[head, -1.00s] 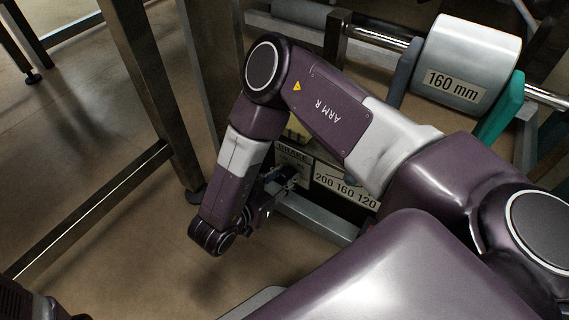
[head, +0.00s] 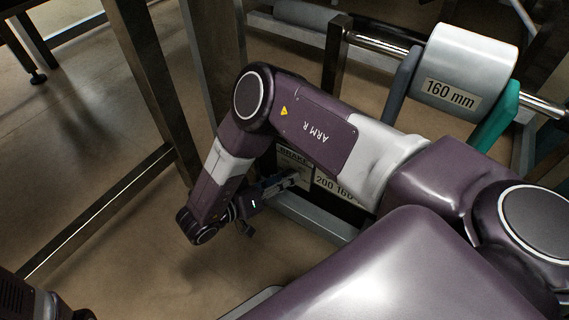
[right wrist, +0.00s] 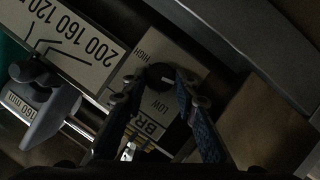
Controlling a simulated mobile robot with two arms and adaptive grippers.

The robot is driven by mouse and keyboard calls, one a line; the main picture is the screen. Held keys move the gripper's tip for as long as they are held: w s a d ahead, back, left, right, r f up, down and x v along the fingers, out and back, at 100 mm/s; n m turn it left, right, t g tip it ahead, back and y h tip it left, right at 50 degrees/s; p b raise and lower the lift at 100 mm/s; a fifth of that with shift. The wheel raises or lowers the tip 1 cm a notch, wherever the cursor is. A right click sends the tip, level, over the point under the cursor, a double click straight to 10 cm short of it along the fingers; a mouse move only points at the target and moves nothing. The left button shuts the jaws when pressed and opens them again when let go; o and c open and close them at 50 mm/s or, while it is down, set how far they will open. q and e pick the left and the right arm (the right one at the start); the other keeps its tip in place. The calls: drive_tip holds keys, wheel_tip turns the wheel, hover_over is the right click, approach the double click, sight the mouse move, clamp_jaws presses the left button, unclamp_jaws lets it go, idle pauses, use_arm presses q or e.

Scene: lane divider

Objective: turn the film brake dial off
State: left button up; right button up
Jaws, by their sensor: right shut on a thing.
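The film brake dial (right wrist: 160,75) is a dark round knob on a pale plate (right wrist: 188,50) marked HIGH, LOW and, partly hidden, BRAKE. In the right wrist view, my right gripper (right wrist: 161,80) has one finger on each side of the dial and is shut on it. A short pale mark shows on the dial near the right-hand finger. In the head view, my right gripper (head: 294,180) reaches the BRAKE plate (head: 296,160), and the dial itself is hidden there. My left gripper is not in view; only a dark part of my left arm shows at the lower left.
A 200 160 120 scale plate (right wrist: 75,40) with a dark pointer knob (right wrist: 33,72) sits beside the brake plate. A roller (head: 465,72) labelled 160 mm is above right. Metal frame legs (head: 150,85) stand left of my right arm. Open floor lies at lower left.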

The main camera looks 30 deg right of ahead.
idle(0.4)
drive_tip(key=o, duration=1.1)
drive_tip(key=shift+o, duration=0.2)
